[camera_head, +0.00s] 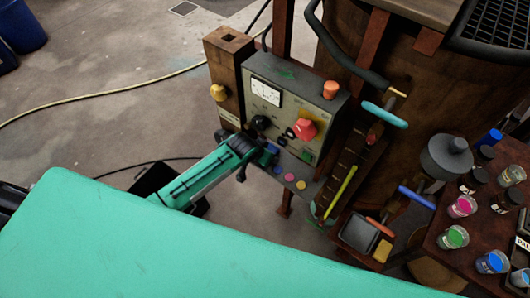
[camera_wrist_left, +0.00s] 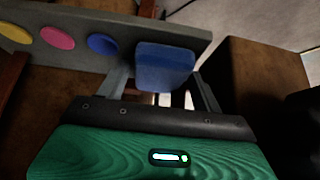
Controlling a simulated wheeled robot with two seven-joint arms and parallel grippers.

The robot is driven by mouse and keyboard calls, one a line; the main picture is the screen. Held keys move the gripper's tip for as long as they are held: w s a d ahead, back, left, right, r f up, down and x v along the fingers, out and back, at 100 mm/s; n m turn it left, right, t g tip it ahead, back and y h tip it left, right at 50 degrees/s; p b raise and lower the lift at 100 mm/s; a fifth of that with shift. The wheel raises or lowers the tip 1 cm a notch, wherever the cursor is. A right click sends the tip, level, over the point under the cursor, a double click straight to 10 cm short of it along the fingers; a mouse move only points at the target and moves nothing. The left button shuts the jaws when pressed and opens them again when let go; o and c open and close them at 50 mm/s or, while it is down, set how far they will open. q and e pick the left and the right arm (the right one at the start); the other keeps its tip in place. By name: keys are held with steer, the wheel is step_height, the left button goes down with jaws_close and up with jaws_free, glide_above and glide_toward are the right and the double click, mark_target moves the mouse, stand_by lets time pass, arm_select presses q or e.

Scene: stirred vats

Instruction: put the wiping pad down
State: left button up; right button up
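The wiping pad, a small blue block (camera_wrist_left: 165,65), sits between the fingertips of my left gripper (camera_wrist_left: 163,85) in the left wrist view. The fingers come up on both sides of it, and the pad hides their tips. In the head view my left gripper (camera_head: 257,155) is at the front of the grey control box, and a small blue patch of the pad (camera_head: 271,149) shows there. The pad is close to the plate with coloured discs (camera_wrist_left: 60,38); I cannot tell whether they touch. My right gripper is not in view.
The control box (camera_head: 290,100) has a red knob (camera_head: 304,129), black knobs and a gauge. A wooden post (camera_head: 227,70) stands left of it. At right, a brown vat (camera_head: 440,105) and a table with several jars (camera_head: 456,238) crowd the space. Floor at left is open, crossed by a yellow hose (camera_head: 100,95).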

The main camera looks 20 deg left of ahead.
arm_select(q)
steer(key=shift+o, duration=0.4)
steer(key=shift+r, duration=0.1)
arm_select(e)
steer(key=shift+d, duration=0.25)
arm_select(q)
steer(key=shift+s+a+r, duration=0.1)
steer(key=shift+s+r, duration=0.15)
steer(key=shift+r, duration=0.25)
steer(key=b+v, duration=0.1)
steer(key=v, duration=1)
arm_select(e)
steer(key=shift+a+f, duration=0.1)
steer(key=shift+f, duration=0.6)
